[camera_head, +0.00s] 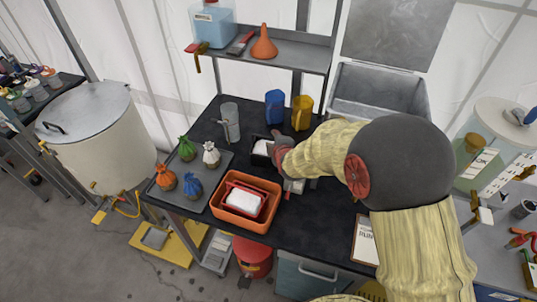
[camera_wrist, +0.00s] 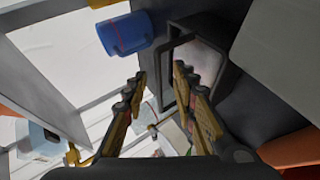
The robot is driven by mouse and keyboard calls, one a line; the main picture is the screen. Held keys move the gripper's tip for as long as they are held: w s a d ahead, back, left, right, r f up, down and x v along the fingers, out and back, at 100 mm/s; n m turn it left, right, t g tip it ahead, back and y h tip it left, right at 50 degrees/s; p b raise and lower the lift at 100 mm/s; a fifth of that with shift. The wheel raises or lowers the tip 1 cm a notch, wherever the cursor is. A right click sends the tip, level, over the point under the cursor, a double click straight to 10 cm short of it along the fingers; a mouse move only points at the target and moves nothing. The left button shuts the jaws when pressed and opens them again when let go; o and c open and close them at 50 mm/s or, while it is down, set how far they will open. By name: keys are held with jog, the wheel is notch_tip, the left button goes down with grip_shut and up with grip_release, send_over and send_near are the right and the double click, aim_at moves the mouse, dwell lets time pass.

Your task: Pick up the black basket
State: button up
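The black basket (camera_head: 257,160) stands on the dark table, with something white inside. My gripper (camera_head: 277,152) is at the basket's right side in the head view, and my arm hides part of it. In the wrist view the basket (camera_wrist: 205,30) shows as a dark frame around a pale inside, just beyond the fingers. My gripper (camera_wrist: 160,76) is open there, and its two fingers are apart. The basket's near edge lies close to the right finger. I cannot tell whether they touch.
An orange tub (camera_head: 262,226) holding a red basket with a white block stands in front. Several small pouches (camera_head: 192,187) sit on a tray to the left. A blue mug (camera_head: 275,106) and a yellow mug (camera_head: 301,112) stand behind. A clipboard (camera_head: 366,243) lies right.

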jog(key=shift+x, duration=0.85)
grip_shut()
dwell(0.6)
jog(key=shift+r, duration=0.15)
